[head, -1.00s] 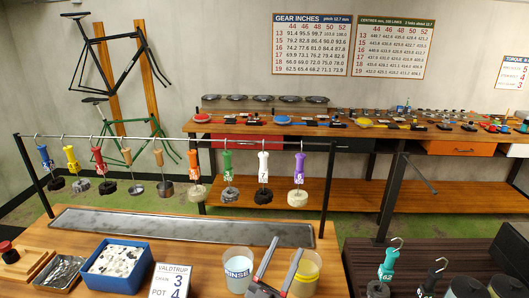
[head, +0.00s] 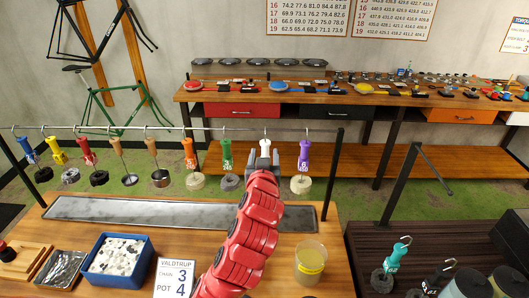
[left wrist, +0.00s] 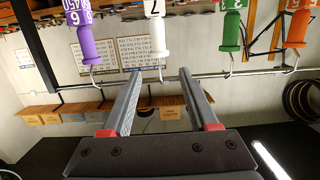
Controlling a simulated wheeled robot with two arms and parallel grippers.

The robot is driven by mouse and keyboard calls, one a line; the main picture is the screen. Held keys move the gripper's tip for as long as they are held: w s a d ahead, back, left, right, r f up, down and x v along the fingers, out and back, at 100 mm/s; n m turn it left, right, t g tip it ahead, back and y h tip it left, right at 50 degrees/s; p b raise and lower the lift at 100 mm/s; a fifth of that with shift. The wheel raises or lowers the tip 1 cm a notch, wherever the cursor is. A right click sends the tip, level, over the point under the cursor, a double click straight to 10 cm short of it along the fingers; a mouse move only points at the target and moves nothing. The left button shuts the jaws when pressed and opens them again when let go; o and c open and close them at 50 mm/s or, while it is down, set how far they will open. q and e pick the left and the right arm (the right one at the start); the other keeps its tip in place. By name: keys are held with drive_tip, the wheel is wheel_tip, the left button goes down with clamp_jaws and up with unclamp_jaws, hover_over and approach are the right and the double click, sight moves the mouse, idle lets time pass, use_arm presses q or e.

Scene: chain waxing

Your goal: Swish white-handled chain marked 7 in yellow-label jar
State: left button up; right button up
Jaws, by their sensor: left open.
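The white-handled chain (head: 265,144) hangs from the rail. Its lower part is hidden behind my gripper and red arm. In the left wrist view the white handle marked 7 (left wrist: 154,35) appears upside down, with its hook between the fingertips. My left gripper (head: 263,160) is open in front of this chain; in the left wrist view its two fingers (left wrist: 157,80) stand either side of the hook line, with the handle just beyond the tips. The yellow-label jar (head: 311,266) stands on the bench to the right of my arm, holding yellowish liquid. My right gripper is not in view.
The purple-handled chain (head: 304,155) and the green-handled chain (head: 227,154) hang close on either side. A metal drip tray (head: 150,212) lies below the rail (head: 100,129). A blue bin (head: 118,260) and a sign card (head: 175,279) stand at left.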

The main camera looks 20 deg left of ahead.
sight(265, 151)
use_arm(q)
drive_tip(key=p+x, duration=0.2)
drive_tip(key=x, duration=0.7)
drive_tip(key=shift+r+p, duration=0.1)
drive_tip(key=shift+p, duration=0.25)
wheel_tip(265, 151, down, 3)
drive_tip(key=b, duration=0.2)
drive_tip(key=shift+w+r+b, duration=0.1)
drive_tip(key=shift+r+b, duration=0.1)
drive_tip(key=shift+b, duration=0.2)
drive_tip(key=shift+f+b, duration=0.5)
drive_tip(key=shift+b, duration=0.15)
drive_tip(key=shift+c, duration=0.2)
clamp_jaws()
drive_tip(key=shift+r, duration=0.1)
